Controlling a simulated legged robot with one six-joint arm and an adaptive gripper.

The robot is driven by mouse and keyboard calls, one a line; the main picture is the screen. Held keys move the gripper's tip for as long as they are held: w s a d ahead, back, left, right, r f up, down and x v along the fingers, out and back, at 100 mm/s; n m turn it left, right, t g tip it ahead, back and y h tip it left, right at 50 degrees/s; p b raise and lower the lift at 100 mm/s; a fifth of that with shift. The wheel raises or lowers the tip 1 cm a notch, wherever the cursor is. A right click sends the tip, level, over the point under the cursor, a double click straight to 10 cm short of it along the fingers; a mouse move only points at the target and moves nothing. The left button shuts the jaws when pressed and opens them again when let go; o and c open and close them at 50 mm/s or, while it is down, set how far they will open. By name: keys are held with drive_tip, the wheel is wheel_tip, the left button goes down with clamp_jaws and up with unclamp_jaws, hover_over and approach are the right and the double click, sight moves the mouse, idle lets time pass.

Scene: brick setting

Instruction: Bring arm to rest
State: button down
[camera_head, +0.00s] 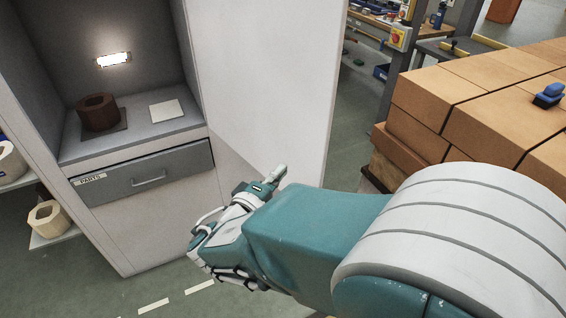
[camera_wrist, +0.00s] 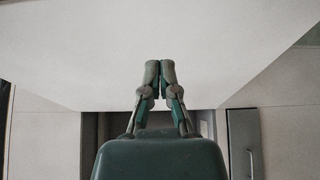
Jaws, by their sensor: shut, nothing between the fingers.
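My arm reaches from the right into the middle of the head view, with its wrist bent back. My gripper (camera_head: 277,174) is in front of the white side panel of the cabinet, apart from the brown part and the drawer. In the wrist view my gripper (camera_wrist: 160,70) has its two fingertips together with nothing between them. Behind the fingers is a broad pale panel (camera_wrist: 70,50). I cannot tell how far the fingertips are from the panel.
A lit cabinet shelf holds a brown hexagonal part (camera_head: 98,112) and a white card (camera_head: 167,111). The PARTS drawer (camera_head: 142,173) below is shut. Pale parts (camera_head: 47,218) are at far left.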

drive_tip(key=s+d, duration=0.2)
drive_tip(key=s, duration=0.4)
drive_tip(key=s+d+f+m+g, duration=0.1)
drive_tip(key=s+d+m+g, duration=0.25)
drive_tip(key=d+g, duration=0.4)
drive_tip(key=s+d+f+m+g, duration=0.2)
drive_tip(key=d+m+g, duration=0.2)
drive_tip(key=d, duration=0.7)
drive_tip(key=s+r+m+y, duration=0.1)
drive_tip(key=y, duration=0.1)
drive_tip(key=s+r+m+y, duration=0.1)
drive_tip(key=s+m+y, duration=0.1)
drive_tip(key=y, duration=0.1)
drive_tip(key=s+r+m+t+y, duration=0.1)
drive_tip(key=m+y, duration=0.1)
drive_tip(key=shift+s+d+r+m+y, duration=0.1)
drive_tip(key=shift+s+r+m+y, duration=0.05)
drive_tip(key=shift+r+m+y, duration=0.2)
